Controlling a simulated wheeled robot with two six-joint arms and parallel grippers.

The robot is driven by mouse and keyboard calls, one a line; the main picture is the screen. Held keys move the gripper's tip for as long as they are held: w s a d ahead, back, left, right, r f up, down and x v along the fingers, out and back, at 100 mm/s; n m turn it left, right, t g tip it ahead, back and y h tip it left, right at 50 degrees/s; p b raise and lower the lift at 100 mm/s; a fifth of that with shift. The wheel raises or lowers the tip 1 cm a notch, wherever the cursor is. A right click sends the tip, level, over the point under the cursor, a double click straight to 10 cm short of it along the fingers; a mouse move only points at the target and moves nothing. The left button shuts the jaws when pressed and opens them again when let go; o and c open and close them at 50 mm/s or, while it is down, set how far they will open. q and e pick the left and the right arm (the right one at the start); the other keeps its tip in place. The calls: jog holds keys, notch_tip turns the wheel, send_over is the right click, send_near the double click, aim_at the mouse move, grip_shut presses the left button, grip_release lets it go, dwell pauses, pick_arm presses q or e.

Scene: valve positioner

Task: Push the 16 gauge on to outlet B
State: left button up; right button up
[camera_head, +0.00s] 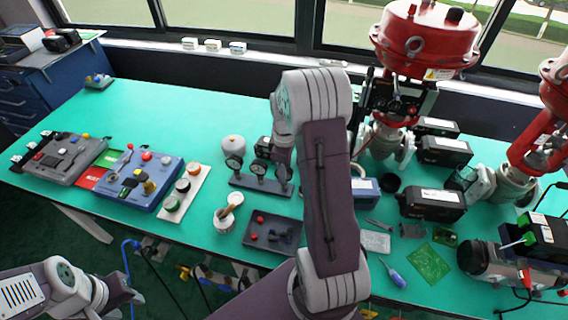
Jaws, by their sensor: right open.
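Several small dark round gauges stand on a dark rack near the middle of the table: a left one (235,163), a middle one (258,168) and a right one (281,172). Their markings are too small to read, so I cannot tell which is the 16 gauge. My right gripper (271,150) is open just above and behind the rack, partly hidden by my own arm. The positioner (398,97) is mounted below the red actuator (425,38); I cannot make out outlet B on it. My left gripper (122,291) is low at the left, off the table; its fingers are unclear.
A blue panel (139,179) and a grey panel (58,158) lie at the left. A dark tray (270,236) lies in front of the rack. Black boxes (444,151) and a screwdriver (394,274) are at the right. The back-left table is mostly clear.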

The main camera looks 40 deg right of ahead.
notch_tip(320, 180, down, 6)
jog(key=shift+f, duration=0.1)
jog(key=shift+c, duration=0.3)
grip_shut()
dwell(1.5)
